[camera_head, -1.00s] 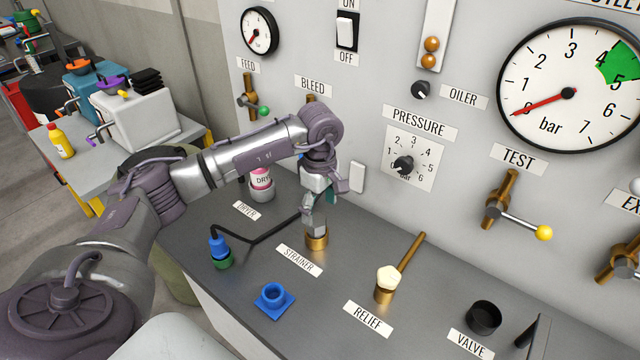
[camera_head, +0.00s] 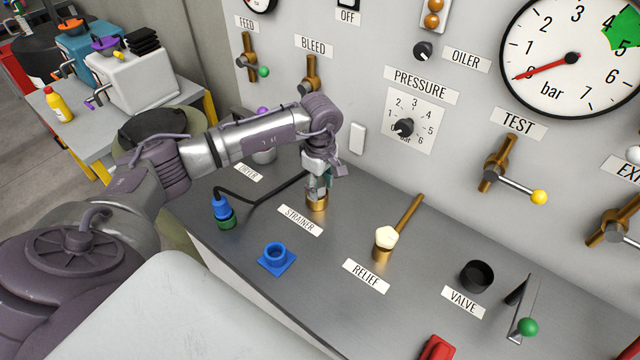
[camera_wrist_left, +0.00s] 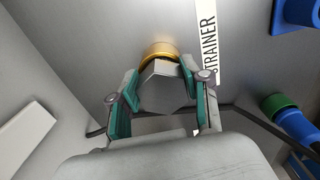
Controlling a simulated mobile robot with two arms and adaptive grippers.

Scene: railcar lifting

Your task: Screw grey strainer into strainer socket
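The grey strainer (camera_wrist_left: 165,88) is a hex-sided piece between the teal-padded fingers of my left gripper (camera_wrist_left: 162,92) in the left wrist view. Both pads appear to press on its sides. In the head view my left gripper (camera_head: 319,184) is low over the brass strainer socket (camera_head: 316,204), behind the STRAINER label. The socket's gold rim (camera_wrist_left: 160,50) shows just beyond the strainer in the wrist view. The strainer looks upright and in line with the socket; how deep it sits is hidden. My right gripper is not in view.
A blue square-based socket (camera_head: 277,257) and a blue-green plug (camera_head: 222,211) with a black cable stand left of the strainer socket. The brass relief fitting (camera_head: 383,246) stands right. The gauge panel (camera_head: 370,60) rises behind. The grey bench front is clear.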

